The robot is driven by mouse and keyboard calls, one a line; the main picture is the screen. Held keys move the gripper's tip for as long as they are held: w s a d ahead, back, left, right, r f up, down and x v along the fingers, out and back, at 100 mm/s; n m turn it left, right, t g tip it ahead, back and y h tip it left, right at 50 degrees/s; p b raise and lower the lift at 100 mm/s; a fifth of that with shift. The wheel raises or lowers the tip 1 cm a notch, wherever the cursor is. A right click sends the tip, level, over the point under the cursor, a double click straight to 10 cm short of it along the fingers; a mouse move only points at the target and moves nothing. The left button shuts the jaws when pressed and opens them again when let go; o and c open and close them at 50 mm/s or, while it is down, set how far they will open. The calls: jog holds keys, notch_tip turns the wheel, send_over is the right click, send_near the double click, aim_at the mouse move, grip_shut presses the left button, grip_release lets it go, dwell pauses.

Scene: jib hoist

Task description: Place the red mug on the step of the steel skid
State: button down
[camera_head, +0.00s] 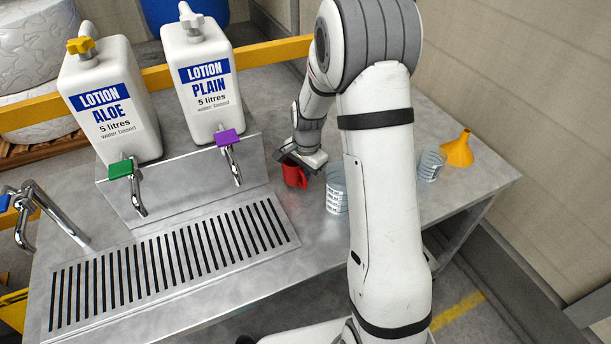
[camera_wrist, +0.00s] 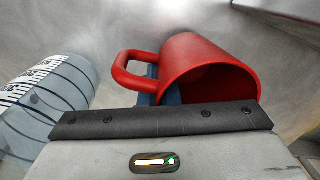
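The red mug (camera_head: 294,174) is at the middle of the steel table, under my gripper (camera_head: 302,158). In the wrist view the red mug (camera_wrist: 208,68) has its handle to the left and its mouth towards the camera. My gripper's blue fingers (camera_wrist: 162,88) are close together at the handle-side wall, with that wall seemingly between them. Whether the mug's base touches the table is unclear. No thing is plainly a steel skid; a steel unit with an upright face (camera_head: 178,205) and a slotted grate (camera_head: 170,258) is left of the mug.
A clear graduated beaker (camera_head: 336,196) stands close right of the mug, and shows in the wrist view (camera_wrist: 40,100). Another beaker (camera_head: 430,165) and an orange funnel (camera_head: 458,150) are farther right. Two lotion jugs (camera_head: 110,100) and taps with green (camera_head: 120,169) and purple (camera_head: 227,137) handles are left.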

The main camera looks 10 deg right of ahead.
jog(key=shift+f, duration=0.65)
jog(key=shift+f, duration=0.15)
jog(key=c, duration=1.7)
grip_release()
